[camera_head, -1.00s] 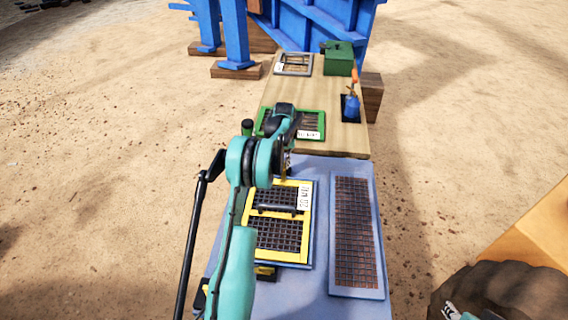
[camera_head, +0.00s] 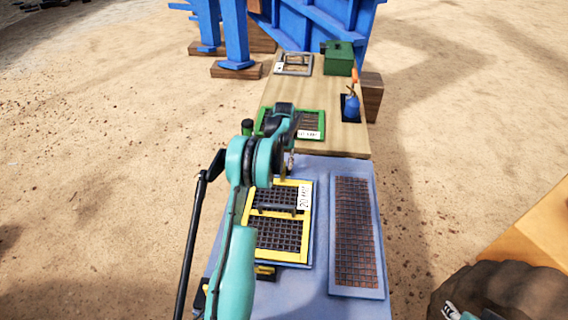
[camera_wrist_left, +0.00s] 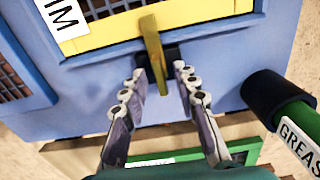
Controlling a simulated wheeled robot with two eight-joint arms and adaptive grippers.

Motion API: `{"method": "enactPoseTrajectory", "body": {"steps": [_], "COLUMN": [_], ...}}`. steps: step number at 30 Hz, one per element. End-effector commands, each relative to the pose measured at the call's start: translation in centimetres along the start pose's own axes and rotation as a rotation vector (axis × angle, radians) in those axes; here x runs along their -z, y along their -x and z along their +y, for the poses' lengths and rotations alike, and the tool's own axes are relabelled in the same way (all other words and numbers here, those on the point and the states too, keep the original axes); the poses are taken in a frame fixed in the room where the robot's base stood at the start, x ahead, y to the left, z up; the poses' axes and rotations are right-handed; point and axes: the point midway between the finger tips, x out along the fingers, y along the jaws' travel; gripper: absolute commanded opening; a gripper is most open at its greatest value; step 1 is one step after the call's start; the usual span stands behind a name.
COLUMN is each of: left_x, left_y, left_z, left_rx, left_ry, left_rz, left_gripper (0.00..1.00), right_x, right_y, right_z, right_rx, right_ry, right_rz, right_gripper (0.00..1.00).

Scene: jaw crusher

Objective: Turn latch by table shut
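The latch by the table (camera_wrist_left: 155,58) is a yellow lever on a black mount, at the edge of the blue screen deck (camera_wrist_left: 215,55). My left gripper (camera_wrist_left: 160,75) is open, with one finger on each side of the lever; contact is not clear. In the head view my left gripper (camera_head: 290,158) is over the gap between deck and table, and my arm hides most of the latch. A small grey part at the bottom right may be my right gripper (camera_head: 450,311).
The yellow screen (camera_head: 276,210) lies beside a bare mesh panel (camera_head: 355,230). The wooden table (camera_head: 310,90) holds a green screen (camera_head: 316,117), a grey frame (camera_head: 294,62), a green box (camera_head: 338,56) and a blue tool (camera_head: 351,105). A grease tube (camera_wrist_left: 292,120) is close to the left gripper.

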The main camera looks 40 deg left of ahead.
Motion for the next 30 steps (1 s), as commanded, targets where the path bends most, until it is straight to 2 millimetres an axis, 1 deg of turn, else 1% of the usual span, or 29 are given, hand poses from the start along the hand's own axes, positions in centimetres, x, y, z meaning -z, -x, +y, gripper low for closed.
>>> {"method": "enactPoseTrajectory", "body": {"steps": [5, 8, 11, 18, 21, 25, 30], "left_x": [0.0, 0.0, 0.0, 0.0, 0.0, 0.0, 0.0], "left_y": [0.2, 1.1, 2.9, 8.2, 9.9, 11.4, 12.0], "left_z": [0.0, 0.0, 0.0, 0.0, 0.0, 0.0, 0.0], "left_rx": [0.0, 0.0, 0.0, 0.0, 0.0, 0.0, 0.0], "left_ry": [0.0, 0.001, 0.0, 0.0, 0.0, 0.0, 0.0], "left_rz": [0.0, 0.0, 0.0, 0.0, 0.0, 0.0, 0.0], "left_gripper": [0.29, 0.29, 0.29, 0.29, 0.29, 0.29, 0.29], "right_x": [0.0, 0.0, 0.0, 0.0, 0.0, 0.0, 0.0], "right_y": [0.0, 0.0, 0.0, 0.0, 0.0, 0.0, 0.0], "right_z": [0.0, 0.0, 0.0, 0.0, 0.0, 0.0, 0.0], "right_rx": [0.0, 0.0, 0.0, 0.0, 0.0, 0.0, 0.0], "right_ry": [0.0, 0.0, 0.0, 0.0, 0.0, 0.0, 0.0], "right_rz": [0.0, 0.0, 0.0, 0.0, 0.0, 0.0, 0.0], "right_gripper": [0.4, 0.4, 0.4, 0.4, 0.4, 0.4, 0.4]}}
